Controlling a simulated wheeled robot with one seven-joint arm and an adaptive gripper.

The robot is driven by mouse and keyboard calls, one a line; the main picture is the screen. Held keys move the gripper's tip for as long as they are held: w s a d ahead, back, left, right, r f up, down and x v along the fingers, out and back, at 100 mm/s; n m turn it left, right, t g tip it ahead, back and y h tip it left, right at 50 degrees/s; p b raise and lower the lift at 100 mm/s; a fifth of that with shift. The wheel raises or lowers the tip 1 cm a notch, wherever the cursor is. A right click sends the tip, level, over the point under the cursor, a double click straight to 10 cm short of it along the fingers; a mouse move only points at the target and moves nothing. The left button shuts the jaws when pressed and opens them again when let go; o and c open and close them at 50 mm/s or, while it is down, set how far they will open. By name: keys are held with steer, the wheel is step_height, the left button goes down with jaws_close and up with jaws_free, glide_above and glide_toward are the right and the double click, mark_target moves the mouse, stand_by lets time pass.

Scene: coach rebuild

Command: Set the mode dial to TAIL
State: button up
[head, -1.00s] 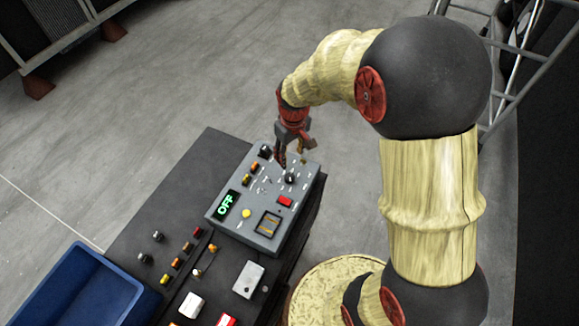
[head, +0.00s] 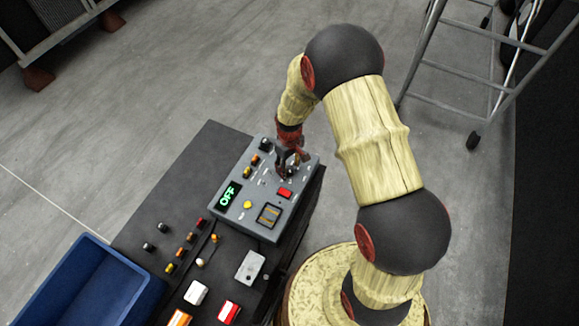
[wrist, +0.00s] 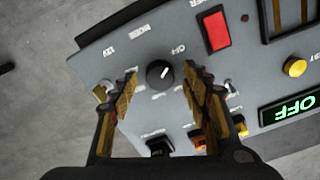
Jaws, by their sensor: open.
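The mode dial (wrist: 160,73) is a round black knob on the grey control box. Its white pointer mark leans up and right in the wrist view, towards a label that looks like OFF. The box's display (head: 229,195) glows green and reads OFF; it also shows in the wrist view (wrist: 289,110). My gripper (wrist: 161,72) is open, with one finger on each side of the dial and a gap to both sides. In the head view my gripper (head: 290,170) is low over the box and mostly hides the dial. I cannot read the TAIL label.
The box (head: 232,222) has a red button (head: 285,193), a yellow button (head: 248,204), a slotted panel (head: 269,215) and small toggles. A blue bin (head: 142,292) and several knobs and switches are at the lower left. A metal ladder (head: 470,70) stands at the upper right.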

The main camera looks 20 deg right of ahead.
steer(key=shift+f, duration=0.25)
steer(key=shift+c, duration=0.7)
steer(key=c, duration=1)
